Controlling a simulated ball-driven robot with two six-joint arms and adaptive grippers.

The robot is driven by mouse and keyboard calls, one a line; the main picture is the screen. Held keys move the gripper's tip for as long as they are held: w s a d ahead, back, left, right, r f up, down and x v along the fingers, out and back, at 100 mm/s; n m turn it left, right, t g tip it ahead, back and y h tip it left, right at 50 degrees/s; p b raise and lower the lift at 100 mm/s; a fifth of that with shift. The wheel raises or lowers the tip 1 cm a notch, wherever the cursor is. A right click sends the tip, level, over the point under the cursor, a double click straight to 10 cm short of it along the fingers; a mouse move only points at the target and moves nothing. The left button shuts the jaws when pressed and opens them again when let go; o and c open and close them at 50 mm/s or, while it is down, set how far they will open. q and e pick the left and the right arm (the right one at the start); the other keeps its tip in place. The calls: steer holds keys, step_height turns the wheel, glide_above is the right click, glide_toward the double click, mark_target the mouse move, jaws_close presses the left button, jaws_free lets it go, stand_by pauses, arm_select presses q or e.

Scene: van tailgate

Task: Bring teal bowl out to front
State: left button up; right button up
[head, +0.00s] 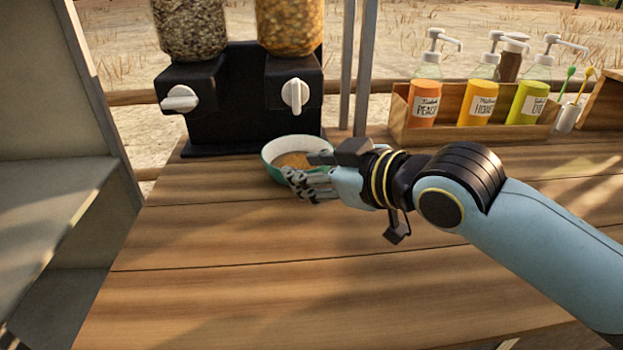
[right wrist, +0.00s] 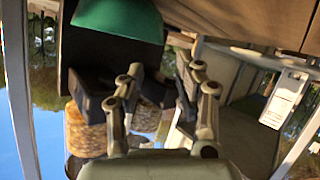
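The teal bowl (head: 270,168) stands upright on the wooden counter, in front of the dispenser. It has a pale inside and holds something orange-brown. My right gripper (head: 303,170) is at the bowl's near right side. One finger reaches over the rim and the other is low in front of the wall, hiding part of the bowl. In the right wrist view the fingers (right wrist: 155,92) are apart with a gap between them, and the teal bowl (right wrist: 120,18) shows at the top. I cannot tell whether they touch it. My left gripper is not in view.
A black dispenser (head: 228,112) with two filled containers stands right behind the bowl. A wooden crate (head: 398,121) with several pump bottles is at the back right. A grey panel (head: 45,150) borders the left. The front of the counter (head: 230,290) is clear.

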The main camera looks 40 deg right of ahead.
mark_target(268, 165)
steer(key=b+x, duration=0.1)
steer(key=x, duration=0.9)
steer(key=shift+w, duration=0.15)
steer(key=shift+c, duration=0.3)
jaws_close()
